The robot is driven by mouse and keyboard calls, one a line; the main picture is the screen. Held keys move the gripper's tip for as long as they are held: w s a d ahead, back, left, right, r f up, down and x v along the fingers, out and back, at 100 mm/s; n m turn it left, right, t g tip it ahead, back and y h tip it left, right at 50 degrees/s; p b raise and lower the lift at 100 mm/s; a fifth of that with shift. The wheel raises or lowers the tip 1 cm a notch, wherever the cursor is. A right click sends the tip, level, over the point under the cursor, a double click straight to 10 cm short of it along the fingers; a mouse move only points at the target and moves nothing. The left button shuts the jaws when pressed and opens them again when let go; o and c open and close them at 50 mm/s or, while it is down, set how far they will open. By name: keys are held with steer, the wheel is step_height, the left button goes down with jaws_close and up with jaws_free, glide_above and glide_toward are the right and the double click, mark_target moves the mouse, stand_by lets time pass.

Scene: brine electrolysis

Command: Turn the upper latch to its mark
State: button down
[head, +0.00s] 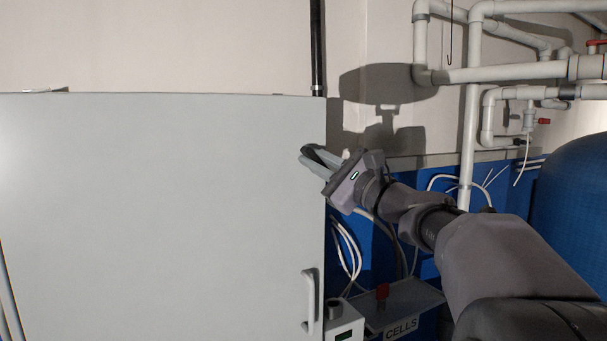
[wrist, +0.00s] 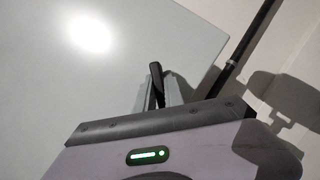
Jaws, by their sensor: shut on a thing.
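The upper latch (wrist: 156,80) is a small dark lever near the upper right edge of the grey cabinet door (head: 160,210). In the wrist view my gripper (wrist: 159,92) has its two light grey fingers on either side of the latch, shut on it. In the head view my gripper (head: 314,160) reaches in from the right to the door's edge, and a dark part of the latch (head: 311,152) shows between the fingers. The latch's base and its mark are hidden or too small to make out.
A door handle (head: 309,300) is lower on the same door. Below my arm are a box marked CELLS (head: 402,310) with a red knob and several white hoses (head: 347,250). White pipes (head: 470,120) and a blue tank (head: 570,195) stand to the right.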

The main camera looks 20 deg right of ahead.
steer(key=n, duration=0.1)
steer(key=n+g+b, duration=0.1)
steer(key=n, duration=0.1)
steer(key=n+g+y+b, duration=0.1)
steer(key=n, duration=0.1)
steer(key=shift+f, duration=0.25)
steer(key=shift+a+n+g+b, duration=0.1)
steer(key=shift+n+g+b, duration=0.7)
steer(key=shift+n, duration=1.7)
steer(key=c, duration=1.4)
jaws_free()
steer(key=shift+c, duration=0.2)
steer(key=b+v, duration=0.2)
steer(key=v, duration=1.5)
steer(key=shift+s+r, duration=0.2)
